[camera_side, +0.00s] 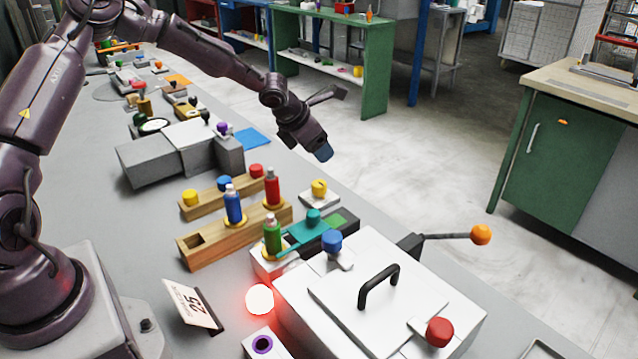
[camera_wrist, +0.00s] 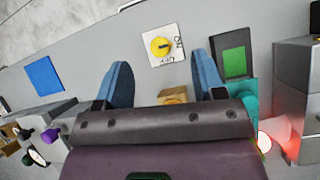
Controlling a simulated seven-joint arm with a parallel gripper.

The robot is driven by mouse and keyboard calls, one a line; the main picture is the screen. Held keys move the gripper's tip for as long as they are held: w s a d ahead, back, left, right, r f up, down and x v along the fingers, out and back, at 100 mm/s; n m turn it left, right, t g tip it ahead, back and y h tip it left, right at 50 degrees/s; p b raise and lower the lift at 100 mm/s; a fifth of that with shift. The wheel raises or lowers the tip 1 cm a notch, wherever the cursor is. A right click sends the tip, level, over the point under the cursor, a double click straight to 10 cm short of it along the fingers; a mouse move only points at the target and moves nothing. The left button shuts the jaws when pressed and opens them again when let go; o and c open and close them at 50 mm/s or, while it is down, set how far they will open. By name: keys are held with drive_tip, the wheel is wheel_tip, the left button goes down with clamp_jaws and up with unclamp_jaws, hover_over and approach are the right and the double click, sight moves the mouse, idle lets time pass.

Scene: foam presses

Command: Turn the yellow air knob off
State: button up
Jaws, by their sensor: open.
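The yellow air knob (camera_side: 319,187) sits on a small white plate near the table's far edge. In the wrist view the yellow knob (camera_wrist: 160,46) shows a dark pointer line toward the right side of its plate (camera_wrist: 155,60). Small lettering lies at the plate's right and lower edges, too small to read surely. My gripper (camera_side: 323,152) hangs above the knob in the side view, apart from it. In the wrist view its two blue fingers (camera_wrist: 161,78) are spread and empty, with the knob ahead of the gap between them.
A white press (camera_side: 375,255) with a black handle and an orange-tipped lever (camera_side: 480,235) stands at the front right. A wooden rack (camera_side: 235,236) with coloured bottles is left of the knob. A glowing light (camera_side: 259,299) and a number card (camera_side: 193,304) are in front. A blue sheet (camera_side: 252,138) lies behind.

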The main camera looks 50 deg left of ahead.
sight(319, 182)
drive_tip(key=w+f+n, duration=0.1)
drive_tip(key=f, duration=0.3)
drive_tip(key=a+f+n+g, duration=0.1)
drive_tip(key=f, duration=0.3)
drive_tip(key=w+a+f+n+g, duration=0.1)
drive_tip(key=f+n, duration=0.1)
drive_tip(key=f, duration=0.2)
drive_tip(key=shift+w+f+y, duration=0.2)
drive_tip(key=shift+w+y, duration=0.1)
drive_tip(key=shift+w, duration=0.05)
drive_tip(key=c, duration=0.9)
